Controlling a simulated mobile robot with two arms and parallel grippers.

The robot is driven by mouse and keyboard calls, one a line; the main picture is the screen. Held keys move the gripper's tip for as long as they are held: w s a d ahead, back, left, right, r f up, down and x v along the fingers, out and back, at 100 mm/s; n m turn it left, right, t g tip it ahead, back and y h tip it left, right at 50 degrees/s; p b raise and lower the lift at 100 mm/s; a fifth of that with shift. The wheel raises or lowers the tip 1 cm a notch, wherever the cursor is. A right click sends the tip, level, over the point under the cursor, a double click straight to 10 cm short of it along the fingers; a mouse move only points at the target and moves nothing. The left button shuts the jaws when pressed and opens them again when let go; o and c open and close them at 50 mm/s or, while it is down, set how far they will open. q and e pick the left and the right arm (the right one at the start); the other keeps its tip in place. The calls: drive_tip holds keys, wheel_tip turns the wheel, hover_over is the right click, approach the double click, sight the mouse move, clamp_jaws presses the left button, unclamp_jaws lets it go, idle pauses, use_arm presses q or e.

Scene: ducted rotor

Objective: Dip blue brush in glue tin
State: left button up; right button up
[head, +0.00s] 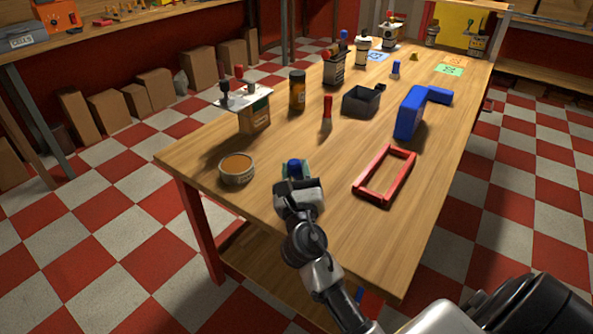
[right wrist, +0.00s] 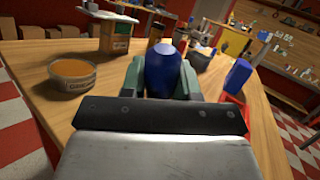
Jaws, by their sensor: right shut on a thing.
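The glue tin (head: 237,168) is a short round tin with orange-brown contents, open at the top, near the table's front left corner. It also shows at the left of the right wrist view (right wrist: 73,80). My right gripper (head: 296,169) is shut on the blue brush, whose rounded blue handle end (right wrist: 163,69) shows between the greenish fingers. The handle end (head: 294,164) also shows in the head view. The gripper is to the right of the tin and apart from it. The brush's bristles are hidden. My left gripper is not in view.
A red frame (head: 385,176) lies right of the gripper, with a blue bracket-shaped object (head: 411,112) behind it. A red-handled item (head: 327,107), an amber jar (head: 297,91), a dark bin (head: 361,102) and a box stand (head: 254,116) stand farther back. Bare wood separates tin and gripper.

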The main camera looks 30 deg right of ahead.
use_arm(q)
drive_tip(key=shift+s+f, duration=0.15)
use_arm(e)
drive_tip(key=shift+f, duration=0.2)
idle(0.3)
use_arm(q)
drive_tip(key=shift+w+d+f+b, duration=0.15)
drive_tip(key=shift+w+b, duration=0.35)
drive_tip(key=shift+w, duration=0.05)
use_arm(e)
drive_tip(key=shift+f, duration=0.4)
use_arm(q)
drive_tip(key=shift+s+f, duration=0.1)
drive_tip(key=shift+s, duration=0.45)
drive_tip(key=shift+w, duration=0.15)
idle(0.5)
use_arm(e)
drive_tip(key=shift+f, duration=0.1)
idle(1.0)
wheel_tip(320, 180, up, 7)
drive_tip(key=p, duration=0.8)
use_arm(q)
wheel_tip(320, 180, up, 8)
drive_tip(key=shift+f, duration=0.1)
